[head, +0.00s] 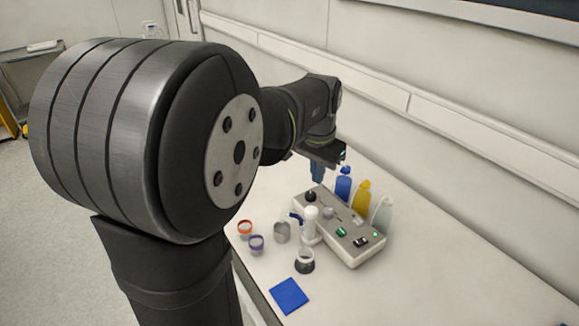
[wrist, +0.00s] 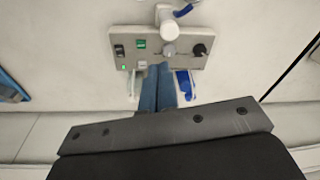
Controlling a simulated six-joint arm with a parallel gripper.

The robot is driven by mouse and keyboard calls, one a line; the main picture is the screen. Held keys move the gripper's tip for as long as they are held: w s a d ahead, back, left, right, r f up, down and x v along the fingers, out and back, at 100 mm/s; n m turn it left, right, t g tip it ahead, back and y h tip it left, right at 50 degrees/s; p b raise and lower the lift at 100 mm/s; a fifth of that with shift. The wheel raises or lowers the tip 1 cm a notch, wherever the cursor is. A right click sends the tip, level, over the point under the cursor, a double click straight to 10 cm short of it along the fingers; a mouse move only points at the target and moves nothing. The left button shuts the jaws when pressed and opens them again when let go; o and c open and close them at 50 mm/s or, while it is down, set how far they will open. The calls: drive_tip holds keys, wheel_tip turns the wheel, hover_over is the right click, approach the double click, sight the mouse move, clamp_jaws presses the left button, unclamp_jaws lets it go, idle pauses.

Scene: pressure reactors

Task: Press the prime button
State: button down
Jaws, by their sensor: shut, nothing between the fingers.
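A white pump unit with a grey top panel (head: 335,224) stands on the bench; it also fills the upper middle of the wrist view (wrist: 182,62). The panel carries a green button (wrist: 141,43), a small pale button (wrist: 142,65), a black rocker switch (wrist: 119,51), a lit green lamp (wrist: 124,67), a grey knob (wrist: 169,50) and a black knob (wrist: 199,50). Labels are too small to read, so I cannot tell which button is prime. My gripper (head: 318,172) has blue fingers, shut and empty; in the wrist view its tips (wrist: 159,68) overlap the panel edge near the pale button.
Blue (head: 343,186), yellow (head: 361,198) and pale (head: 381,215) bottles stand behind the unit. A white spout column (head: 311,226) rises at its front. Orange-rimmed (head: 245,228) and purple-rimmed (head: 256,244) cups, other vessels and a blue pad (head: 289,296) lie in front.

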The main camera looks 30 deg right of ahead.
sight(357, 222)
drive_tip(key=s+d+f+m, duration=0.1)
drive_tip(key=d+f, duration=0.2)
drive_tip(key=d, duration=0.4)
drive_tip(key=s+d+f+m+y, duration=0.1)
drive_tip(key=s+d+f+m, duration=0.1)
drive_tip(key=d, duration=0.5)
drive_tip(key=shift+d+f+m+g, duration=0.3)
drive_tip(key=shift+d+f+g, duration=0.1)
drive_tip(key=shift+f, duration=0.1)
wheel_tip(357, 222, down, 14)
drive_tip(key=shift+s+a+f, duration=0.1)
drive_tip(key=shift+a+f, duration=0.1)
drive_tip(key=shift+f, duration=1)
wheel_tip(357, 222, up, 15)
drive_tip(key=shift+d, duration=0.2)
